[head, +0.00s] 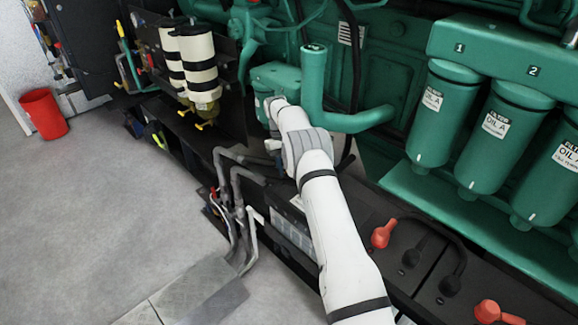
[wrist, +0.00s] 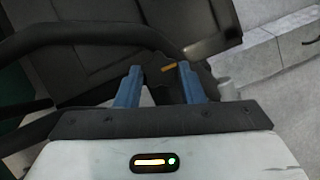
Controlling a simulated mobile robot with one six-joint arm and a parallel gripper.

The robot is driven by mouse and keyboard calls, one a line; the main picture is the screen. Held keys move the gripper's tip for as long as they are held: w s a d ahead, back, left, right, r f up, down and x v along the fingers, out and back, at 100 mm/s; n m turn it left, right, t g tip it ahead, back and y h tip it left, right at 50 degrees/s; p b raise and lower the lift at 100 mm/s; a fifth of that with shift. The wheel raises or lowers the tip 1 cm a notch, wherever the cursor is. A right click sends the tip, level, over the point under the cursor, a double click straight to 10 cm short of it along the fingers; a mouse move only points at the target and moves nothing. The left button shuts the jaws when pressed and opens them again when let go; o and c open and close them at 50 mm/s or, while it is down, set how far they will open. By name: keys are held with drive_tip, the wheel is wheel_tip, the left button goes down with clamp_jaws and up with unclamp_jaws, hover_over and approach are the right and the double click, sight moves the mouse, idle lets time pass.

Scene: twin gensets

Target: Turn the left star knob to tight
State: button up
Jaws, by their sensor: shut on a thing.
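My gripper (wrist: 158,84) shows in the wrist view with its two blue fingers on either side of a dark, lobed part, which looks like the star knob (wrist: 167,90). A short orange mark lies on the dark surface just beyond the fingertips. The fingers and palm hide part of the knob, and I cannot read its turn from this. In the head view my white arm reaches to the green engine block's lower middle, and its wrist covers the knob and the fingers. A second star knob cannot be made out.
Green oil filters (head: 444,115) hang at the right. Grey pipes (head: 236,180) stand left of my arm, and red-capped terminals (head: 384,233) sit on the black ledge. Cream-and-black filters (head: 198,62) are at the upper left. A red bin (head: 43,113) stands on open grey floor.

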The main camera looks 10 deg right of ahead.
drive_tip(key=shift+w+r, duration=0.15)
drive_tip(key=o, duration=1)
drive_tip(key=p+v, duration=0.5)
drive_tip(key=v, duration=0.2)
drive_tip(key=shift+r, duration=0.2)
drive_tip(key=shift+w, duration=0.1)
